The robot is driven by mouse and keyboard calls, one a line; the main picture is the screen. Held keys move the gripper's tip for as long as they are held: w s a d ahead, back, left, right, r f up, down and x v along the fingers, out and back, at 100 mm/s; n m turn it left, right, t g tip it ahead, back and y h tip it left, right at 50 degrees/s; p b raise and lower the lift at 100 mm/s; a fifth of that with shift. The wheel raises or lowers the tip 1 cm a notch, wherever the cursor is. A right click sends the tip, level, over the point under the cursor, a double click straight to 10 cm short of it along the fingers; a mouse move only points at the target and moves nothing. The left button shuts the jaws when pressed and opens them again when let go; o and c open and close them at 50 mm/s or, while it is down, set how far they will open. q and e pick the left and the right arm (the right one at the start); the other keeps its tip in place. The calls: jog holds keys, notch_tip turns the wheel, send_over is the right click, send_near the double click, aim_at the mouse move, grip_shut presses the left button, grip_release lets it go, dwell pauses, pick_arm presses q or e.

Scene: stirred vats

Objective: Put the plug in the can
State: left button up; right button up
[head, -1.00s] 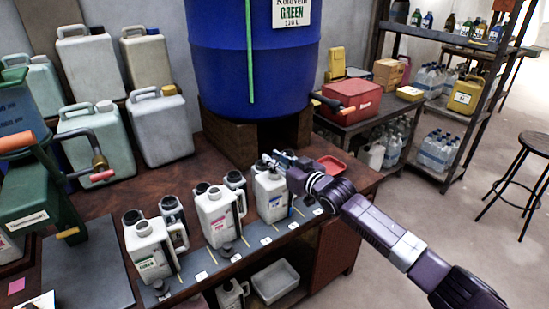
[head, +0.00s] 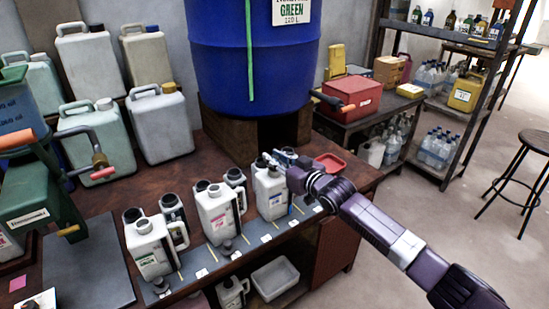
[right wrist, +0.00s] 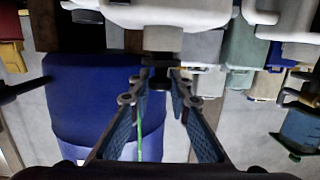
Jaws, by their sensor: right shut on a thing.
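Three white cans stand in a row along the bench's front: the left can (head: 148,248), the middle can (head: 213,217) and the right can (head: 270,195). My right gripper (head: 275,159) is at the top of the right can. In the right wrist view its fingertips (right wrist: 161,68) close on a small dark thing, which looks like a plug (right wrist: 160,60), just by a white can (right wrist: 170,14). Whether the plug touches the can's mouth is hidden. Dark plugs lie before the middle can (head: 227,247) and the left can (head: 160,286). My left gripper is out of view.
A big blue drum (head: 252,70) stands on a wooden block behind the cans. Large jerrycans (head: 160,125) fill the back left. A red tray (head: 329,164) lies just behind my right gripper. A green device with an orange handle (head: 30,200) stands at the left.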

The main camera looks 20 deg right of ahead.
jog(key=shift+f, duration=0.45)
jog(key=o, duration=1.4)
jog(key=shift+o, duration=0.2)
jog(key=shift+r, duration=0.2)
jog(key=shift+r+p, duration=3.15)
jog(key=shift+r, duration=0.5)
jog(key=shift+f, duration=0.1)
